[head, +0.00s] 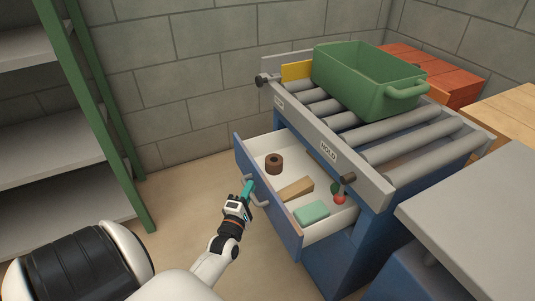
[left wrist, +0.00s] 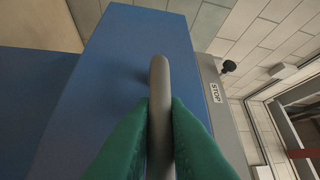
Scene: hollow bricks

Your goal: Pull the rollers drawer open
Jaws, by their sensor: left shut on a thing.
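The rollers drawer (head: 270,200) has a blue front and a white inside, and stands pulled out below the roller conveyor (head: 380,145). Inside lie a brown roll (head: 274,163), a tan block (head: 296,189), a mint green block (head: 312,212) and a small red round thing (head: 340,199). My left gripper (head: 248,188) is at the grey handle (head: 261,201) on the drawer front. In the left wrist view its green fingers (left wrist: 160,135) are shut on the handle bar (left wrist: 159,85), against the blue front (left wrist: 120,70). My right gripper is not in view.
A green crate (head: 365,80) sits on the rollers. A shelf rack with green posts (head: 105,120) stands at the left. Floor in front of the drawer is clear.

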